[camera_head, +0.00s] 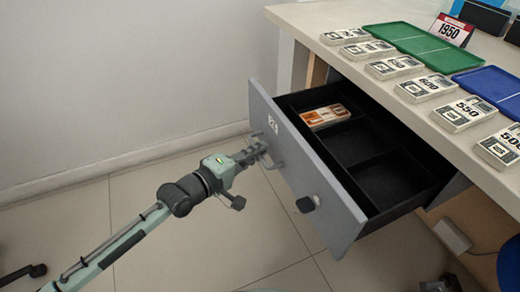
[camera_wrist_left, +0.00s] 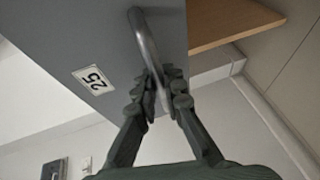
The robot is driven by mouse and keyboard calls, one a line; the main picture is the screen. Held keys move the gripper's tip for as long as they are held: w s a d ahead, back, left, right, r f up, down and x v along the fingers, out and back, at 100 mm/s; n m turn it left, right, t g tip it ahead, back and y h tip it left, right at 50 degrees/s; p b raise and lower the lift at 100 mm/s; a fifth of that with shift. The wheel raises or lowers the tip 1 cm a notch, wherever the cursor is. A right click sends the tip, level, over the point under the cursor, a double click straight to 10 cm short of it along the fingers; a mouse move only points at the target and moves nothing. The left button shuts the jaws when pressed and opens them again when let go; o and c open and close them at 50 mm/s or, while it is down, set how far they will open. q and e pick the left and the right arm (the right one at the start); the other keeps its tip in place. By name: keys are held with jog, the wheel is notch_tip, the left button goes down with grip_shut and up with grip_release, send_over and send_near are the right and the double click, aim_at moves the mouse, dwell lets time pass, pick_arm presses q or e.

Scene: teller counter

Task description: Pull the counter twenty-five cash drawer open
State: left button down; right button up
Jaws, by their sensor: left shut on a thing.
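The grey cash drawer (camera_head: 300,165) stands pulled out from under the counter in the head view. Its black inside has compartments, and a bundle of orange-and-white notes (camera_head: 325,115) lies in a back left one. The label 25 (camera_wrist_left: 93,79) shows on its front in the left wrist view. My left gripper (camera_head: 258,150) is shut on the metal bar handle (camera_wrist_left: 147,45) of the drawer front. Its fingers close around the bar in the left wrist view (camera_wrist_left: 160,92). My right gripper is not in view.
The counter top (camera_head: 350,75) overhangs the drawer and carries several note stacks (camera_head: 426,87), a green tray (camera_head: 420,45), a blue tray (camera_head: 492,88) and a 1950 sign (camera_head: 452,30). A black knob (camera_head: 307,204) sticks out of the drawer front. The floor (camera_head: 240,240) before it is clear.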

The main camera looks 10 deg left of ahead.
pick_arm(q)
jog(key=shift+a, duration=0.1)
jog(key=c, duration=1.6)
grip_release()
jog(key=v, duration=1.2)
jog(key=shift+r, duration=0.1)
